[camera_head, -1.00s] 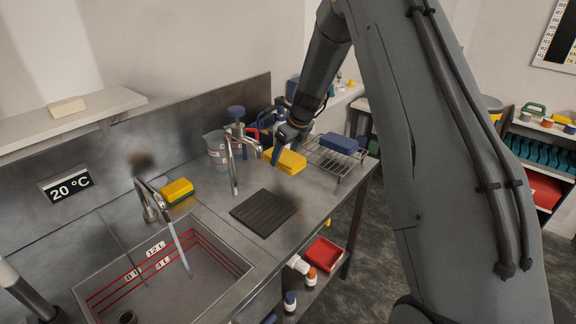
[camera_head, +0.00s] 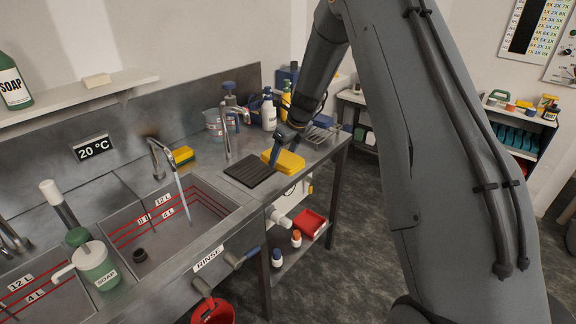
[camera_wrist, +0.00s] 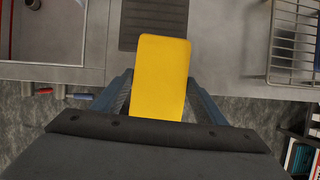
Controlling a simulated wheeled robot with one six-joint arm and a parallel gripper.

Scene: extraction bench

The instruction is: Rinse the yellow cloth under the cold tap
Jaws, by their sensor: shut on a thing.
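My gripper (camera_head: 284,143) is shut on the yellow cloth (camera_head: 288,161), a flat folded block. The wrist view also shows the cloth (camera_wrist: 160,72) between my fingers (camera_wrist: 160,98), above the bench's front edge and overlapping the dark ribbed mat (camera_wrist: 152,14). In the head view it is at the mat's right side. I cannot tell which tap is the cold one.
A second tap (camera_head: 227,140) stands behind the mat (camera_head: 248,172). A wire rack (camera_wrist: 293,40) is to the right. A soap dispenser (camera_head: 95,268) stands at front left. Blue (camera_head: 247,255) and red (camera_head: 203,287) handles stick out in front.

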